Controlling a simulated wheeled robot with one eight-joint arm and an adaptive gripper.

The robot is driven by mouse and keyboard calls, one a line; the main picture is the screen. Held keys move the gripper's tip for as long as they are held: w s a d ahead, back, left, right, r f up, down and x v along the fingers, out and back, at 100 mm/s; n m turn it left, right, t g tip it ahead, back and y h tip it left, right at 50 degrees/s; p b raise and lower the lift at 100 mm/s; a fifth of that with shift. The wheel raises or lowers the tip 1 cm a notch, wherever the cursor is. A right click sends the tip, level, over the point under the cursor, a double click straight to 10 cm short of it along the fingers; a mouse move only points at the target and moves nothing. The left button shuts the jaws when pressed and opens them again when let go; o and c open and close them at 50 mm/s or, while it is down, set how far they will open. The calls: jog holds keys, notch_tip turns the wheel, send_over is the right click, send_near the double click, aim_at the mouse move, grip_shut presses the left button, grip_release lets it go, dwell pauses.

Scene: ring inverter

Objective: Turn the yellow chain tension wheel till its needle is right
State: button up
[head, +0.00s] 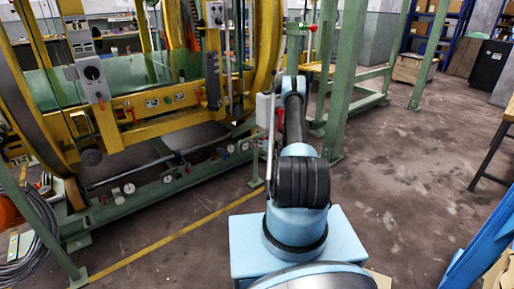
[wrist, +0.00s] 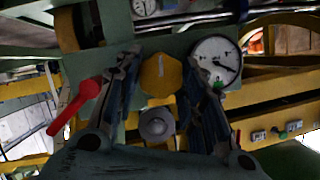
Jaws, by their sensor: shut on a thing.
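The yellow wheel (wrist: 160,75), with a pale mark on its face, is on a green panel in the middle of the wrist view. My gripper (wrist: 163,66) has one finger on each side of it and is shut on it. A round white gauge (wrist: 216,62) sits just right of the wheel, partly behind the right finger. Its dark needle points to the right and slightly down; the scale is too small to read. In the head view my arm reaches toward the machine, and I cannot make out the gripper or the yellow wheel there.
A grey round knob (wrist: 157,125) lies just below the wheel, between the fingers. A red-handled lever (wrist: 78,103) is left of the left finger. A green post (head: 343,75) stands close right of my arm. The floor (head: 405,160) at right is mostly clear.

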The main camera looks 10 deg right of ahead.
jog(key=shift+w+d+f+m+g+y, duration=0.15)
jog(key=shift+m+y, duration=0.35)
jog(key=shift+m, duration=0.3)
jog(key=shift+s+d+r+m+g+y, duration=0.15)
jog(key=shift+m+y, duration=0.35)
jog(key=shift+m, duration=0.3)
jog(key=shift+w+f, duration=0.1)
jog(key=shift+w, duration=0.05)
jog(key=o, duration=1)
jog(key=shift+o, duration=0.2)
jog(key=v, duration=1.2)
jog(key=shift+f, duration=0.2)
